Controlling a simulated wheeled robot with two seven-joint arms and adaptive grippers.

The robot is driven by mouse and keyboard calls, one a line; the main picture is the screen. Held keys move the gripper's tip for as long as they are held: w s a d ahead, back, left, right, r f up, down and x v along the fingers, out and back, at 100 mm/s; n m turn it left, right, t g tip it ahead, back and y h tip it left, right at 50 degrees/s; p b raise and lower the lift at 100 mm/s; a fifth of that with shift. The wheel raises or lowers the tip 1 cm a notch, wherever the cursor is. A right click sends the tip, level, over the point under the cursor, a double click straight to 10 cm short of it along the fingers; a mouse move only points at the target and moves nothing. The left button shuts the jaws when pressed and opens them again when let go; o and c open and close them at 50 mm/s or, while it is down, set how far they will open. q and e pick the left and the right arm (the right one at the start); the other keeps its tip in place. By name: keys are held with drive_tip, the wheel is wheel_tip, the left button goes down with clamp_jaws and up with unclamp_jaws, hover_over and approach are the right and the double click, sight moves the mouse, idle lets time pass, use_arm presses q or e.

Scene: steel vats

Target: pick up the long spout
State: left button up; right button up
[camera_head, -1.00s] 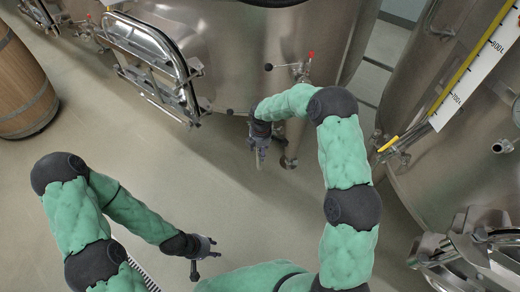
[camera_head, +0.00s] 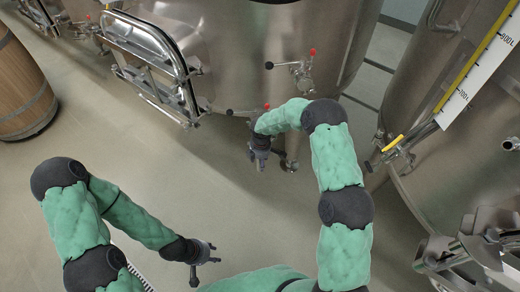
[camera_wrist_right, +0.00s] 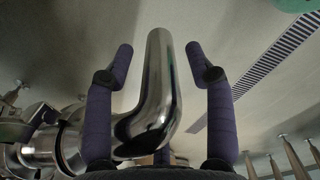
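The long spout (camera_wrist_right: 158,85) is a shiny bent steel pipe in the right wrist view. It stands between the two dark fingers of my right gripper (camera_wrist_right: 165,70). Gaps show on both sides of the pipe, so the fingers are around it but not closed on it. In the head view my right gripper (camera_head: 260,158) is low at the front of the middle vat, below a red-tipped valve handle (camera_head: 267,106). The spout is mostly hidden there by the gripper and arm. My left gripper (camera_head: 204,254) is empty over the floor, its fingers apart.
The middle steel vat (camera_head: 250,60) has a hinged door (camera_head: 150,55) and a valve (camera_head: 303,70). A vat leg (camera_head: 290,158) stands just right of my right gripper. Another vat (camera_head: 450,170) is at right, a wooden barrel (camera_head: 22,90) at left. The floor (camera_head: 170,165) between is clear.

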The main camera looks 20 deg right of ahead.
clamp_jaws()
drive_tip(key=shift+r, duration=0.1)
